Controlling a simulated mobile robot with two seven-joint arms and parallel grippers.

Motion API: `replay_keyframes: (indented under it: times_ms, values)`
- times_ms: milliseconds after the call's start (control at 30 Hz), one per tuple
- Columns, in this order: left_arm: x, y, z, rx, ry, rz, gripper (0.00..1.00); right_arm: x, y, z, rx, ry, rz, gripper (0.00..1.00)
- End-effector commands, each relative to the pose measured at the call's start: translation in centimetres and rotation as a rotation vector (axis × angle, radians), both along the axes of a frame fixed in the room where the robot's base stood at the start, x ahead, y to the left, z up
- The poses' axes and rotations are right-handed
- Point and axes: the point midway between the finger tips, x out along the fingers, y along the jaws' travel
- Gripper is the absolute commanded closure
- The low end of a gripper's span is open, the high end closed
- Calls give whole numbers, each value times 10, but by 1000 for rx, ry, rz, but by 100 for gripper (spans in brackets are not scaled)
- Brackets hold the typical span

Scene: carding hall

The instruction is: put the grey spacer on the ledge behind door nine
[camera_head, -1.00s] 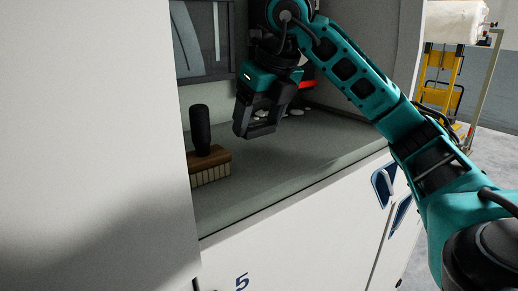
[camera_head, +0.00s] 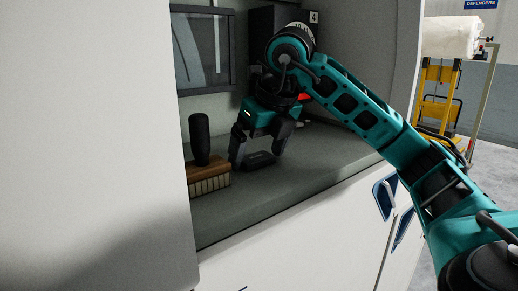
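A small dark grey block (camera_head: 259,160), which looks like the grey spacer, lies flat on the grey ledge (camera_head: 300,172) inside the white cabinet. My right gripper (camera_head: 260,153) is above and around it, fingers spread apart and pointing down, one on each side of the block. The fingers look open; I cannot tell whether either touches the block. My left gripper is not in view. No number nine shows on any door.
A brush with a wooden head (camera_head: 209,178) and upright black handle stands just left of the gripper. A dark framed window (camera_head: 203,50) is behind. A large white panel (camera_head: 95,140) blocks the left. Blue handles (camera_head: 384,197) are on the lower front. The front ledge is clear.

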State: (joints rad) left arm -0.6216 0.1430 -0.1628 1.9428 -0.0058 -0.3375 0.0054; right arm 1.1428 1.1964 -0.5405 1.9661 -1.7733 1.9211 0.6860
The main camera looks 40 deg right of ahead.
Motion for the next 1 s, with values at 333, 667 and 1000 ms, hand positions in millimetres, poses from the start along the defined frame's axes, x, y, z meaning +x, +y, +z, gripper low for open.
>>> replay_keyframes:
  times_ms: [333,667,1000]
  values:
    - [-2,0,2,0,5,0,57,-1,0,8,1,-2,0,1]
    - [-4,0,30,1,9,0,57,-26,2,75,-1,-6,-1,1]
    - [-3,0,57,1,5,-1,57,-44,5,113,0,-1,0,1]
